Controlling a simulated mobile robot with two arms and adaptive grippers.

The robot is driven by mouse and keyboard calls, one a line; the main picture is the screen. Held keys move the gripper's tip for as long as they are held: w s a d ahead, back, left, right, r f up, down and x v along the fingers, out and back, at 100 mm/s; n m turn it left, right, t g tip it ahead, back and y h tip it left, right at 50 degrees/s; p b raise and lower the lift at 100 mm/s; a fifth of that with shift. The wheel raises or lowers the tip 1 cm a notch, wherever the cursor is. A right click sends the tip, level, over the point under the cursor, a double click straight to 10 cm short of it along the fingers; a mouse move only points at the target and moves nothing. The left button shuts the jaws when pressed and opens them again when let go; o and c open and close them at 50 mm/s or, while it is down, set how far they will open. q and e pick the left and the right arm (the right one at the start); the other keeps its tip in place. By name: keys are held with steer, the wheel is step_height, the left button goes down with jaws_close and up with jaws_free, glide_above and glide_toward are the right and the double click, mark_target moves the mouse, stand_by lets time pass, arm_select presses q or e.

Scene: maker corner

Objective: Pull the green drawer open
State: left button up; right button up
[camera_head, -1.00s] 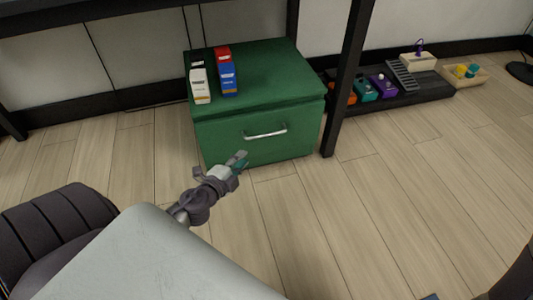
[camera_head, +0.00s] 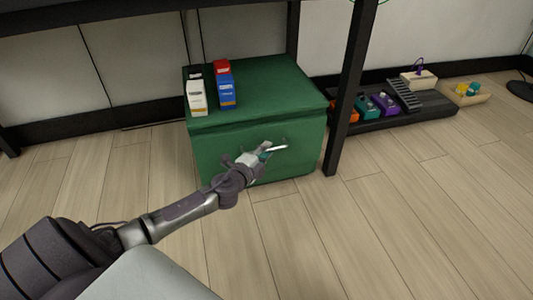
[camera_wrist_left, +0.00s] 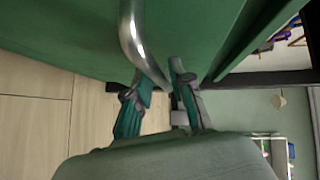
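The green drawer (camera_head: 222,152) is the front of a low green cabinet (camera_head: 270,85) in the head view. It looks flush with the cabinet. Its silver bar handle (camera_head: 279,149) is partly covered by my left gripper (camera_head: 264,151). In the left wrist view, the curved handle (camera_wrist_left: 133,35) runs down between the two fingertips of my left gripper (camera_wrist_left: 160,76). The fingers stand a small distance apart, one on each side of the bar. Whether they press on it is unclear. My right gripper is not in view.
Several small boxes, such as a white one (camera_head: 197,98) and a blue one (camera_head: 227,92), stand on the cabinet top. A black table leg (camera_head: 345,110) rises at its right. Pedals (camera_head: 385,103) lie on a dark board beyond. The wooden floor (camera_head: 300,225) in front is clear.

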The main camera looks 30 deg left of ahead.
arm_select(q)
steer(key=shift+w, duration=0.5)
jaws_close()
